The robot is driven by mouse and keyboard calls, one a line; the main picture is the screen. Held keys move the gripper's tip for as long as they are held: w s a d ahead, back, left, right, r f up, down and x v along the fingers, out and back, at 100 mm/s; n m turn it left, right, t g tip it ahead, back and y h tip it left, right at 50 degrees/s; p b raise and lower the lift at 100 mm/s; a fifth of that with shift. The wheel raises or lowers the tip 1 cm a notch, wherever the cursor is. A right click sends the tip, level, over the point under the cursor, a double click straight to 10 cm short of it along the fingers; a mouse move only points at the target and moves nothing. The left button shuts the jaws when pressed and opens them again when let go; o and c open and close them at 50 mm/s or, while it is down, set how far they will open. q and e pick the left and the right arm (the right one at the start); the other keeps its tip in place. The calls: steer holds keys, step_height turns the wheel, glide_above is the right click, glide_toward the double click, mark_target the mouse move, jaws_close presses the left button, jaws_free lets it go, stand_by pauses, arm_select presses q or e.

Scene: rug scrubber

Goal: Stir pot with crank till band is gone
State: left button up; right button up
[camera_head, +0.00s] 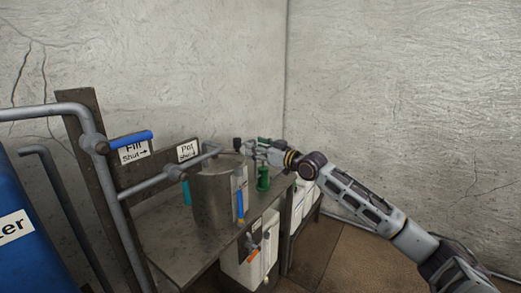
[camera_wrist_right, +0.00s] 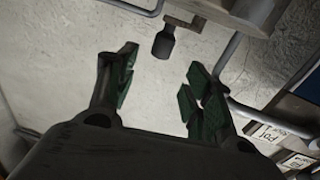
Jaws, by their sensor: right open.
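The grey metal pot (camera_head: 212,200) stands on the metal bench, and its side also shows at the top of the right wrist view (camera_wrist_right: 262,12). Its crank has a dark knob (camera_head: 237,143) above the pot's right rim. My right gripper (camera_head: 253,147) is just right of the knob, open and empty. In the right wrist view the knob (camera_wrist_right: 163,44) hangs from a short crank arm, just ahead of the gap between the green-padded fingertips (camera_wrist_right: 162,60); no contact shows. The pot's contents and any band are hidden. My left gripper is out of view.
A grey pipe with a blue Fill handle (camera_head: 130,139) and a Pot label (camera_head: 187,151) stands at left. A blue tank (camera_head: 25,235) is at the left edge. A green object (camera_head: 263,179) stands right of the pot. White containers (camera_head: 245,265) sit below. The right floor is clear.

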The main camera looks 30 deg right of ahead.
steer(key=shift+v, duration=0.75)
steer(key=shift+s, duration=0.1)
steer(key=shift+r, duration=0.2)
